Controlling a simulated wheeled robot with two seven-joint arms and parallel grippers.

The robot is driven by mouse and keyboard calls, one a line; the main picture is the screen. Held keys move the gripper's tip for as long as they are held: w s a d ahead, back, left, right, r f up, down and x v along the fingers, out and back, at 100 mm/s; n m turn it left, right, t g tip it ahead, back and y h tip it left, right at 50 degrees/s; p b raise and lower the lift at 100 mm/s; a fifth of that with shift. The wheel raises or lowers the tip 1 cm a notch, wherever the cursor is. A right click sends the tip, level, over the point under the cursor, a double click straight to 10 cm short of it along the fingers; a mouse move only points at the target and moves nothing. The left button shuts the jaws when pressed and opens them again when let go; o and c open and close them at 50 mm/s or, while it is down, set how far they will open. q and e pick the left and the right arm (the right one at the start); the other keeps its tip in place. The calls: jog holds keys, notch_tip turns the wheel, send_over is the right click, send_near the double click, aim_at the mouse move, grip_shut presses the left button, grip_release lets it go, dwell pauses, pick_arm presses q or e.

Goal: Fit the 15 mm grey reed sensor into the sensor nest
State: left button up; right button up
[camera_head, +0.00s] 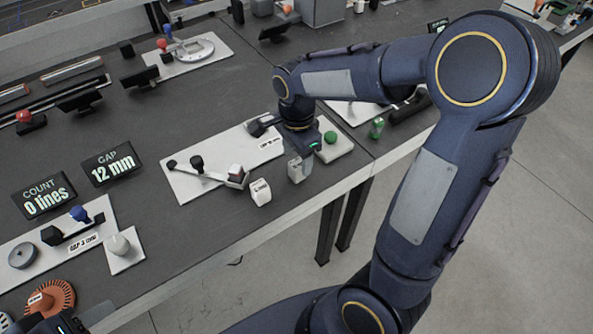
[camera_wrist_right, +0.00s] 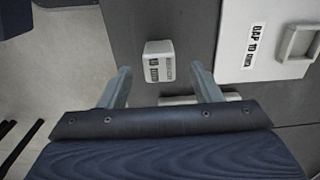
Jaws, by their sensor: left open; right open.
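A small pale grey block (camera_head: 260,192), apparently the reed sensor, stands on the dark bench near its front edge. A square light frame (camera_wrist_right: 299,43), apparently the sensor nest, sits on a white plate (camera_wrist_right: 262,72). My left gripper (camera_head: 66,324) is only partly visible in the bottom-left corner.
The white plate (camera_head: 187,185) also carries a lever with a black knob. A green button (camera_head: 330,138) stands on a small plate beside my right gripper. Displays read "GAP 12 mm" (camera_head: 111,164) and "COUNT 0 lines" (camera_head: 43,194). Bench between displays and plate is clear.

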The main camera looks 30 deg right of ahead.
aim_at(297, 163)
notch_tip(297, 163, down, 4)
jog(key=shift+r, duration=0.2)
jog(key=c, duration=1.1)
jog(key=shift+o, duration=0.2)
jog(key=shift+r, duration=0.15)
